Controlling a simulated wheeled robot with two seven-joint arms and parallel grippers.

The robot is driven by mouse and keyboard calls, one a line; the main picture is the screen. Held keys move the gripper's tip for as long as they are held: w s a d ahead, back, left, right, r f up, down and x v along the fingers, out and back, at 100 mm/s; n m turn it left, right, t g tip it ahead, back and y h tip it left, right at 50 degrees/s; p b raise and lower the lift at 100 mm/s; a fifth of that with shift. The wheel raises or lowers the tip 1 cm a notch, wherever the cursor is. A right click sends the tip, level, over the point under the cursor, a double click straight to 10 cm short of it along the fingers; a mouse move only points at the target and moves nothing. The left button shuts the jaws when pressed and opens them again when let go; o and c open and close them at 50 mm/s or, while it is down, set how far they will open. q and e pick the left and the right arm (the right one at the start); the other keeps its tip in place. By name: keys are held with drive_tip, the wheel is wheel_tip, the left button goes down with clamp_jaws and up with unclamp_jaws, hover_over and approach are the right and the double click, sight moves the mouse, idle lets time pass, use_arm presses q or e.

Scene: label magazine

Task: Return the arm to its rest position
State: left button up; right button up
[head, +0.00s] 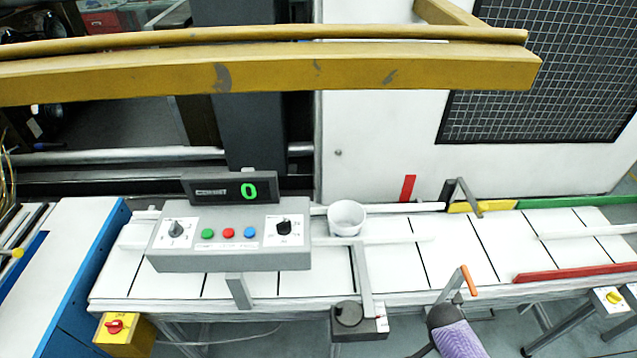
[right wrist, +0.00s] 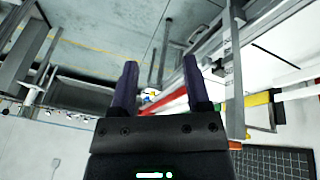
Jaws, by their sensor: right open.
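My right gripper (right wrist: 160,64) shows in the right wrist view with its two dark purple fingers apart and nothing between them. In the head view a purple and dark part of my right arm comes in at the bottom edge, right of centre, in front of the conveyor (head: 395,268). It lies close below an orange-handled lever (head: 468,280); I cannot tell whether they touch. My left gripper is in neither view.
A grey control box (head: 232,262) with a display (head: 230,189) reading 0 stands over the conveyor. A white cup (head: 346,218) stands to its right. A yellow beam (head: 270,70) crosses above. Red rail (head: 575,272) and a yellow switch box (head: 125,335) flank the conveyor.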

drive_tip(key=s+d+r+m+h, duration=0.1)
drive_tip(key=d+r+h, duration=0.15)
drive_tip(key=d, duration=0.55)
drive_tip(key=s+d+r+g+h, duration=0.1)
drive_tip(key=d+r, duration=0.3)
drive_tip(key=d, duration=0.4)
drive_tip(key=s+d+r+m+h, duration=0.1)
drive_tip(key=s+d+r, duration=0.15)
drive_tip(key=d, duration=0.45)
drive_tip(key=s+a+f+n+t+y, duration=0.1)
drive_tip(key=s+a+f+n, duration=0.1)
drive_tip(key=s+f+n, duration=0.5)
drive_tip(key=s+a+f+n+t+y, duration=0.2)
drive_tip(key=s+f+n, duration=0.2)
drive_tip(key=s+n, duration=0.7)
drive_tip(key=s+a+f+m+y, duration=0.1)
drive_tip(key=s+a+f+y, duration=0.2)
drive_tip(key=a, duration=1.2)
drive_tip(key=a+f+m+y, duration=0.1)
drive_tip(key=a+f+y, duration=0.3)
drive_tip(key=a, duration=1)
wheel_tip(320, 180, down, 29)
drive_tip(key=s+g+h+b, duration=0.1)
drive_tip(key=b, duration=2.6)
drive_tip(key=shift+s+d+r+n+h+b, duration=0.15)
drive_tip(key=shift+s+n+h+b, duration=0.15)
drive_tip(key=shift+s+h+b, duration=0.1)
drive_tip(key=shift+w, duration=0.1)
